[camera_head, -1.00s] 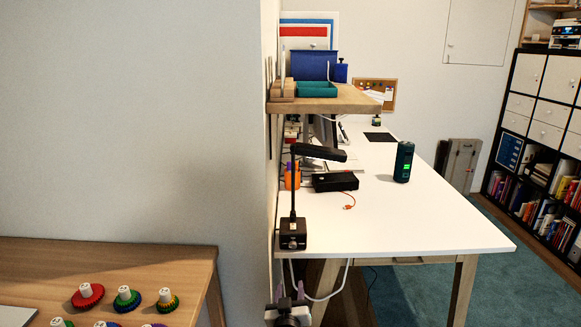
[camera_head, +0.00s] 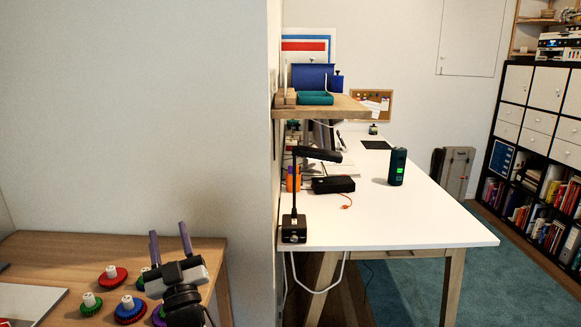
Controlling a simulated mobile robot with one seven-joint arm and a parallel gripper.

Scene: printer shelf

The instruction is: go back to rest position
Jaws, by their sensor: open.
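My gripper (camera_head: 170,244) is at the lower left, in front of the right part of the wooden table (camera_head: 75,243). Its two purple fingers point up and stand apart, with nothing between them. The gripper's dark wrist shows below them at the bottom edge. It hides part of the colored knobbed pieces on the table behind it.
Several round pieces, among them a red one (camera_head: 112,278), lie on the wooden table. A wall (camera_head: 140,110) divides it from a white desk (camera_head: 400,223) with a black lamp (camera_head: 294,200), a black box (camera_head: 333,184) and a dark green cylinder (camera_head: 397,166). A bookshelf (camera_head: 520,110) stands right.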

